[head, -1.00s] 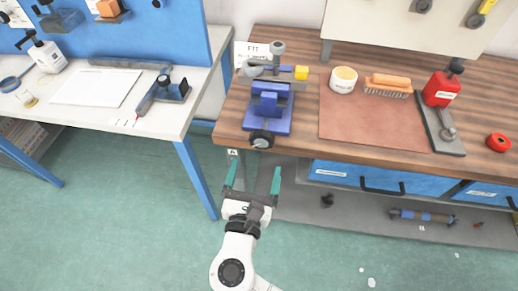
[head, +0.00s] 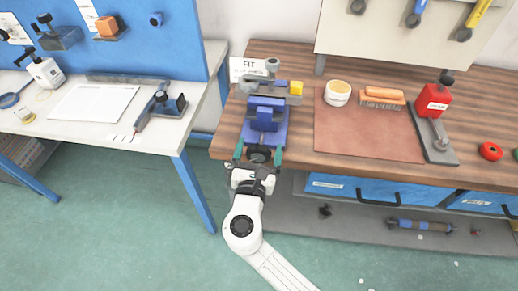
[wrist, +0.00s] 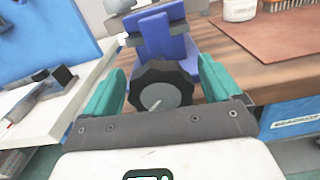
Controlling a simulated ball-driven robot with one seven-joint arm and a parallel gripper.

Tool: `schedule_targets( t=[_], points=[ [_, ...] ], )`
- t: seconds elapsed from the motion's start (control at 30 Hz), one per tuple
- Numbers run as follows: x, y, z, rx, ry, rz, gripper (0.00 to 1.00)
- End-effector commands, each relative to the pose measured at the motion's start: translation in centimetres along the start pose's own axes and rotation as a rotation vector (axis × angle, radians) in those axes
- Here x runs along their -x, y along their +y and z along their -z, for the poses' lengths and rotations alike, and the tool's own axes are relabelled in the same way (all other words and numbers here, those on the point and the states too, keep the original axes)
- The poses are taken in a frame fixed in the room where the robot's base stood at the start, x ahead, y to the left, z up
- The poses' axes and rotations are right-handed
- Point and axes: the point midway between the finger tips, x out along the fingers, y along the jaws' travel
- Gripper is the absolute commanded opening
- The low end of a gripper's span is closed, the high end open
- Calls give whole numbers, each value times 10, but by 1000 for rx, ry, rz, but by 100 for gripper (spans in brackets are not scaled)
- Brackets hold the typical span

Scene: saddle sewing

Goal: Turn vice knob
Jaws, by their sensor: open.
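The blue vice (head: 266,118) stands at the left front of the wooden bench. Its black knob (head: 259,154) faces forward at the bench's front edge. In the wrist view the knob (wrist: 161,92) has a lobed black rim and a grey face with a light mark pointing to the lower left. My gripper (head: 258,155) is open, with its teal fingers on either side of the knob. In the wrist view a gap shows between the left finger (wrist: 106,92) and the knob; the right finger (wrist: 214,80) also appears apart from it.
Blue drawers (head: 340,186) sit below. A white table (head: 165,150) stands to the left, with a floor gap between.

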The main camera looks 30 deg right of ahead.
Motion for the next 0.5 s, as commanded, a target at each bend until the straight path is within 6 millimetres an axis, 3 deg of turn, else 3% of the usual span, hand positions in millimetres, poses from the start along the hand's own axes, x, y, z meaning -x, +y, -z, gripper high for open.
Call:
schedule_targets(
  t=[0.13, 0.5],
  points=[
    [0, 0, 0, 0, 0, 0, 90],
    [0, 0, 0, 0, 0, 0, 54]
  ],
)
